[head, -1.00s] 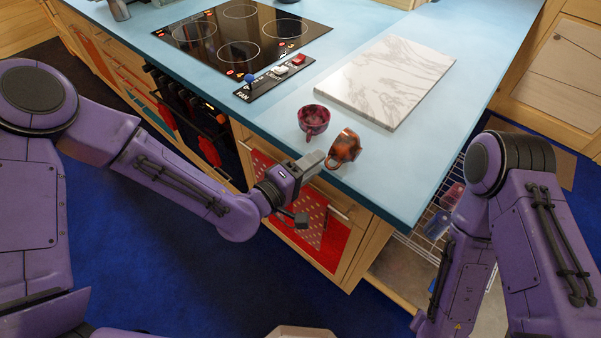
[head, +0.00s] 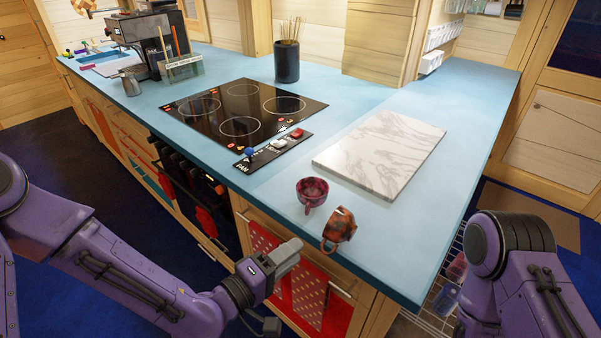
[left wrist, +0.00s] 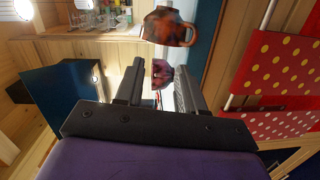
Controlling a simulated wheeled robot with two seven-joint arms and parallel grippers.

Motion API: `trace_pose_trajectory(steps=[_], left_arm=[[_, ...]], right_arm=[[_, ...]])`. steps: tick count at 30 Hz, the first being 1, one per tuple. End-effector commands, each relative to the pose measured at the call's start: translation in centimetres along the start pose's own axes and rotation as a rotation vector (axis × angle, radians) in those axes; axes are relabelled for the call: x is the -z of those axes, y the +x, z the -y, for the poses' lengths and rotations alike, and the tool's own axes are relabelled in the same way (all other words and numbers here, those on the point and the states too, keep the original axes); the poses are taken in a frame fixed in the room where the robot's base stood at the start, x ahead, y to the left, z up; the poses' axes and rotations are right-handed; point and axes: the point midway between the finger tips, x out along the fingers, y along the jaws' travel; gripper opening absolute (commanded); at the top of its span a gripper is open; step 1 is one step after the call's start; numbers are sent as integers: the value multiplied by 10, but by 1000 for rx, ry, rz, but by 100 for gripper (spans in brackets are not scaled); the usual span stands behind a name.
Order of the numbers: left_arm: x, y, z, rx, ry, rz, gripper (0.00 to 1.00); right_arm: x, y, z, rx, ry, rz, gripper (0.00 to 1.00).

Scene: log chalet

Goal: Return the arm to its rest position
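My left arm comes in from the left in the head view. Its gripper (head: 288,252) is in front of the counter's front edge, below and left of the cups, apart from them. In the left wrist view the two fingers (left wrist: 157,85) are spread with nothing between them. An orange-brown mottled cup (head: 339,227) lies tilted near the counter edge; it also shows ahead of the fingers in the left wrist view (left wrist: 165,27). A dark red cup (head: 312,191) stands beside it. My right arm's links show at the right; its gripper is not in view.
The blue counter (head: 440,200) has a marble board (head: 380,152) and a cooktop (head: 240,108). A coffee machine (head: 150,42) and a dark utensil holder (head: 287,62) stand behind. Below the edge, red towels (head: 310,300) hang close by my left gripper.

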Motion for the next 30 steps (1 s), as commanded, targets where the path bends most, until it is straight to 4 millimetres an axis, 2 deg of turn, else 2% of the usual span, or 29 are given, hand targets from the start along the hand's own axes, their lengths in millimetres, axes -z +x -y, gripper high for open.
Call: trace_pose_trajectory(steps=[3, 5, 8, 9, 11, 12, 14, 15, 18, 21, 23, 25, 30], left_arm=[[1, 0, 2, 11, 41, -4, 39], [11, -2, 17, 81, 82, -52, 39], [30, -25, 84, 347, 155, -135, 39], [33, -42, 117, 474, 181, -152, 39], [34, -74, 163, 661, 217, -166, 39], [35, -99, 191, 783, 242, -169, 39], [34, -140, 228, 963, 278, -167, 39], [33, -169, 248, 1076, 303, -162, 39], [30, -236, 283, 1311, 360, -143, 39], [24, -285, 300, 1457, 404, -112, 39], [17, -301, 306, 1494, 426, -70, 39], [10, -308, 310, 1508, 428, -45, 39], [8, -308, 310, 1509, 423, -43, 39]], right_arm=[[0, 0, 0, 0, 0, 0, 43], [0, 0, 0, 0, 0, 0, 43], [0, 0, 0, 0, 0, 0, 43], [0, 0, 0, 0, 0, 0, 43], [0, 0, 0, 0, 0, 0, 43], [0, 0, 0, 0, 0, 0, 43], [0, 0, 0, 0, 0, 0, 43], [0, 0, 0, 0, 0, 0, 43], [0, 0, 0, 0, 0, 0, 43], [0, 0, 0, 0, 0, 0, 43], [0, 0, 0, 0, 0, 0, 39], [0, 0, 0, 0, 0, 0, 39], [0, 0, 0, 0, 0, 0, 39]])
